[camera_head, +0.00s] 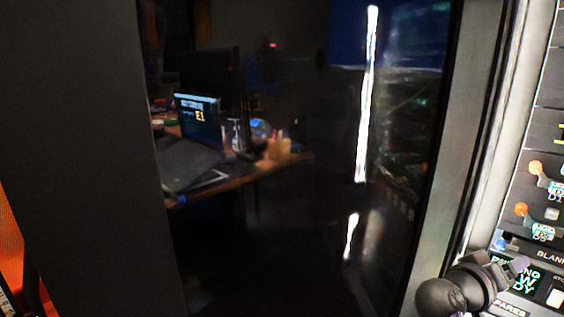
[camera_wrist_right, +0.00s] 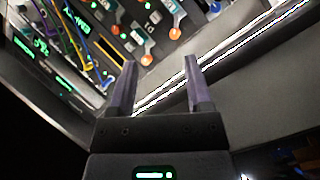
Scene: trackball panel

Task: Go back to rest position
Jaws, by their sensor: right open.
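My right gripper (camera_head: 516,272) is at the lower right of the head view, in front of the lower part of the control panel (camera_head: 546,205). In the right wrist view the same gripper (camera_wrist_right: 160,62) has its two fingers apart, with nothing between them. The panel (camera_wrist_right: 98,22) fills the upper left of that view, beyond the fingertips. I cannot tell from the pictures whether a finger touches it. My left gripper is not in view. No trackball can be made out.
A pale metal frame edge (camera_head: 481,130) borders the panel on its left. A dark glossy surface (camera_head: 290,235) with reflections of a desk and laptop fills the middle. Orange-tipped switches (camera_head: 535,168) sit on the panel. Cables (camera_wrist_right: 78,30) cross it in the wrist view.

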